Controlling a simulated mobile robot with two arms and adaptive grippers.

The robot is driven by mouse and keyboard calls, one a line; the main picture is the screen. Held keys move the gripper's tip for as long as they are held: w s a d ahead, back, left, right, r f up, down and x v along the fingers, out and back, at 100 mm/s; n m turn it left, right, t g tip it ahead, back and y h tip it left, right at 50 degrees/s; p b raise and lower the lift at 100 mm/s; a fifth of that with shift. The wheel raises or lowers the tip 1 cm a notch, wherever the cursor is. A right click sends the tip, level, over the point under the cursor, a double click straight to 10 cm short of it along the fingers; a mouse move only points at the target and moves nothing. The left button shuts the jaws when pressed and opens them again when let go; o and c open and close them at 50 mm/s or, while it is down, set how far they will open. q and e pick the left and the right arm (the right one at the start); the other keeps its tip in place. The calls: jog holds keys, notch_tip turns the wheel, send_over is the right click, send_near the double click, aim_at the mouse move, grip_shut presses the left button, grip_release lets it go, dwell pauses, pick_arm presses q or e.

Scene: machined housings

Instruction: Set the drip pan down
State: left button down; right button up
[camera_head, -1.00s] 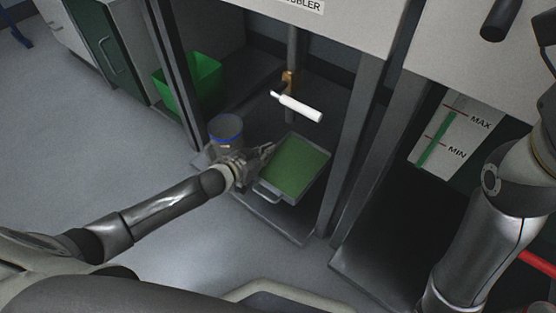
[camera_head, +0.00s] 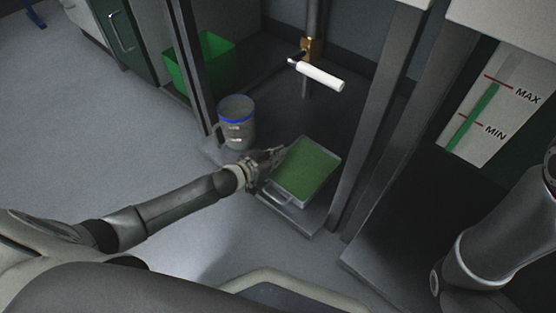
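The drip pan (camera_head: 328,184) is a shallow grey tray with a green inside and a loop handle at its front left. It is over the front of the dark floor plate (camera_head: 300,222) of the bay, roughly level. Whether its underside touches the plate is hidden. My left gripper (camera_head: 274,160) reaches in from the left and is shut on the pan's left rim; its fingertips are small and partly hidden there. My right arm (camera_head: 495,245) shows at the right edge, but its gripper is out of view.
A grey mug-like container with a blue band (camera_head: 236,128) stands just behind my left gripper. A green bin (camera_head: 205,65) is further back. A white-handled valve (camera_head: 322,77) on a pipe hangs above the pan. Dark posts (camera_head: 375,120) flank the bay. A MAX/MIN gauge (camera_head: 485,112) is right.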

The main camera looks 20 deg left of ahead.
pick_arm(q)
jog(key=shift+w+f, duration=0.1)
jog(key=shift+f, duration=0.1)
jog(key=c, duration=2.2)
grip_release()
jog(key=shift+f, duration=0.3)
jog(key=o, duration=0.6)
jog(key=shift+c, duration=0.2)
jog(key=shift+r, duration=0.1)
